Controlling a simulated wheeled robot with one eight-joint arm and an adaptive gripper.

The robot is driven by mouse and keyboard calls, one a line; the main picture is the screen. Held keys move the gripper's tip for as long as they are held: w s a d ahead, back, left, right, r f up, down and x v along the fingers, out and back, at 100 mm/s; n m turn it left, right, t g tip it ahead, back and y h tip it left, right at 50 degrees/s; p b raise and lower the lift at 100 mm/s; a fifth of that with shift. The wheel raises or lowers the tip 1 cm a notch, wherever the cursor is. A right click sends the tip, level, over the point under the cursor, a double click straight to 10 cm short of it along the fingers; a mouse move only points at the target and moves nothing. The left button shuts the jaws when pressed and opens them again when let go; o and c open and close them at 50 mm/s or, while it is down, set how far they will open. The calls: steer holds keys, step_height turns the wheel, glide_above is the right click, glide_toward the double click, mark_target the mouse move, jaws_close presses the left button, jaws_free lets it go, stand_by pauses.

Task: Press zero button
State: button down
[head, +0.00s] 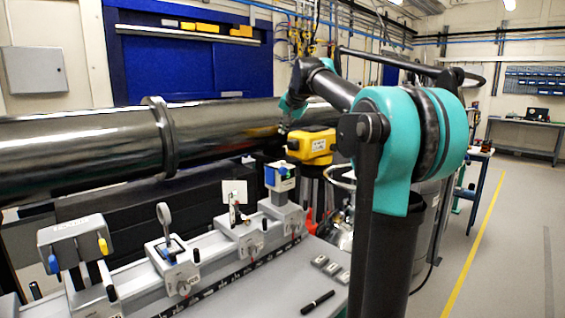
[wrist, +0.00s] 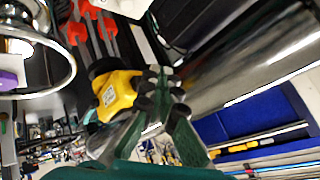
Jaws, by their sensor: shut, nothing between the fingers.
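A yellow instrument (head: 312,146) with a dark front part stands on a dark support behind the grey bench, close to the large metal pipe. In the wrist view the yellow instrument (wrist: 117,92) is just left of my fingers, with a small pale label on it. My gripper (wrist: 162,78) is shut and empty, its fingertips beside the instrument; I cannot tell whether they touch it. In the head view my gripper (head: 286,124) is small and partly hidden, just above and left of the instrument. I cannot make out a zero button in either view.
The large metal pipe (head: 80,150) runs behind the instrument. The grey bench carries a rail with several mounts, a blue-and-white box (head: 280,177), small grey blocks (head: 326,265) and a black pen (head: 318,302). Open floor with a yellow line (head: 478,235) lies at the right.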

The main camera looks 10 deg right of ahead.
steer(key=shift+f, duration=0.15)
steer(key=shift+f, duration=4.3)
steer(key=shift+f, duration=0.15)
steer(key=shift+f, duration=0.3)
steer(key=shift+f, duration=0.45)
steer(key=shift+r, duration=0.95)
steer(key=shift+r, duration=2.5)
